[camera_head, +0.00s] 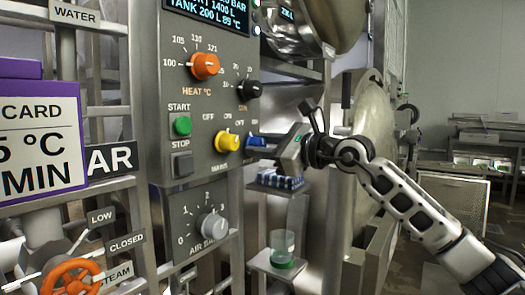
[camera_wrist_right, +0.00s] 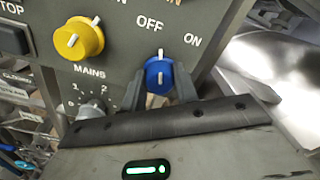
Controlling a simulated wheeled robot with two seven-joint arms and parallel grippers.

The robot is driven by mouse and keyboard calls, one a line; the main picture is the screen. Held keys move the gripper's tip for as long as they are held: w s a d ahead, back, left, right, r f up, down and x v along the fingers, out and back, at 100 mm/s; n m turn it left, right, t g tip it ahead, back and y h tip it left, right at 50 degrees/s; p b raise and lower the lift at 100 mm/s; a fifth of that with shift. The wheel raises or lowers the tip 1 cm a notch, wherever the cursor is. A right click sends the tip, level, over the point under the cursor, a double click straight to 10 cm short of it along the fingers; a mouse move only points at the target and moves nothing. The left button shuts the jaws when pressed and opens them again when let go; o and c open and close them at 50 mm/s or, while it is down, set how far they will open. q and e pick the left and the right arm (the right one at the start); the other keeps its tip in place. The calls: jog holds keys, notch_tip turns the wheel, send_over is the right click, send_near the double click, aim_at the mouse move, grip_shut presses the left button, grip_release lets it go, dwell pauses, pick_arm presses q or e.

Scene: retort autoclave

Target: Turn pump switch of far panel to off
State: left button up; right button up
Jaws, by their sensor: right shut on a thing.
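The blue switch (camera_head: 258,141) sits at the lower right of the grey control panel (camera_head: 221,108), right of the yellow mains switch (camera_head: 228,142). In the right wrist view the blue switch (camera_wrist_right: 159,73) has a white pointer that stands roughly upright, with OFF above and ON to the upper right. My right gripper (camera_head: 271,143) is at the panel. In the wrist view its two dark fingers (camera_wrist_right: 160,90) are shut around the blue switch from either side. The name label under the blue switch is hidden by the gripper. My left gripper is out of view.
A small shelf (camera_head: 277,264) with a green-based cup (camera_head: 282,246) stands below my gripper. Shiny metal vessels stand close on the right.

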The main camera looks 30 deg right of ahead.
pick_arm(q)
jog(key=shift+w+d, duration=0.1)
pick_arm(e)
jog(key=shift+n, duration=1.3)
pick_arm(q)
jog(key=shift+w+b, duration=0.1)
jog(key=shift+b, duration=0.2)
pick_arm(e)
jog(key=o, duration=1)
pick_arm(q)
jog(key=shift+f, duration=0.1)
pick_arm(e)
jog(key=shift+s, duration=0.1)
pick_arm(q)
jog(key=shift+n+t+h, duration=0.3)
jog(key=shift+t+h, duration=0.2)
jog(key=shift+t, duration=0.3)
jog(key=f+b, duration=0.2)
jog(key=b, duration=0.4)
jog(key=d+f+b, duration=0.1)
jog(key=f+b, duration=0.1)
jog(key=b, duration=0.4)
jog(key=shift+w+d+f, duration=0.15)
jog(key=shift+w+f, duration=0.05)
pick_arm(e)
jog(key=v, duration=1.5)
jog(key=shift+s+d, duration=0.2)
jog(key=shift+s, duration=0.15)
